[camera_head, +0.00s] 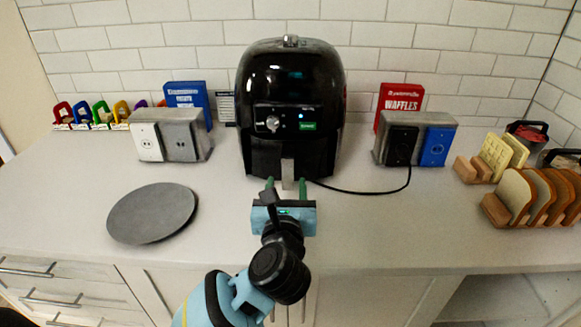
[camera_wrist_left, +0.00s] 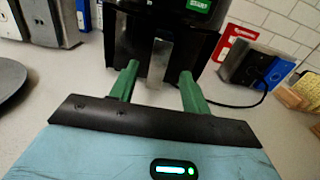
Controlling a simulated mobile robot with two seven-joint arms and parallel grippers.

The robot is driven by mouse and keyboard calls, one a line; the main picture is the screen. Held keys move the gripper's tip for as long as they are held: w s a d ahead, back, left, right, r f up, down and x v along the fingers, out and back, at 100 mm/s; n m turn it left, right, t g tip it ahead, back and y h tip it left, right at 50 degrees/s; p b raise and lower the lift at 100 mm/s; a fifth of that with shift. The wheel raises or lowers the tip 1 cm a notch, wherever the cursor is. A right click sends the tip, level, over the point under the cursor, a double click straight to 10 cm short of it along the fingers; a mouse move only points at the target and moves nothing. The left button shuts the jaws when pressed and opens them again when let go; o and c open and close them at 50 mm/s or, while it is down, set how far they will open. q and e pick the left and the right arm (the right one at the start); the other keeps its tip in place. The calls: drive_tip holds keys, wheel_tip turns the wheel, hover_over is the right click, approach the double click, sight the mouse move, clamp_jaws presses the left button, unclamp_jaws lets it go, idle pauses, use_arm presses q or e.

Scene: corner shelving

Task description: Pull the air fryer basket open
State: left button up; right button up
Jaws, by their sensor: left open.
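A black air fryer (camera_head: 291,85) stands at the back middle of the white counter. Its basket front (camera_head: 262,158) looks closed, with a grey upright handle (camera_head: 287,172) low in the middle. In the left wrist view the handle (camera_wrist_left: 159,62) stands just beyond the green fingertips. My left gripper (camera_head: 286,184) is open in front of the handle, one finger toward each side of it. In the left wrist view the gripper (camera_wrist_left: 158,80) has nothing between its fingers that I can see it touching. My right gripper is not in view.
A grey round plate (camera_head: 153,213) lies on the counter at left. Outlet boxes (camera_head: 172,137) (camera_head: 414,140) stand on both sides of the fryer. A black cord (camera_head: 365,192) runs right from the fryer. Bread slices in a wooden rack (camera_head: 495,209) stand far right. The counter before the fryer is clear.

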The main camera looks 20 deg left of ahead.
sight(288, 169)
use_arm(q)
drive_tip(key=shift+x, duration=3.5)
clamp_jaws()
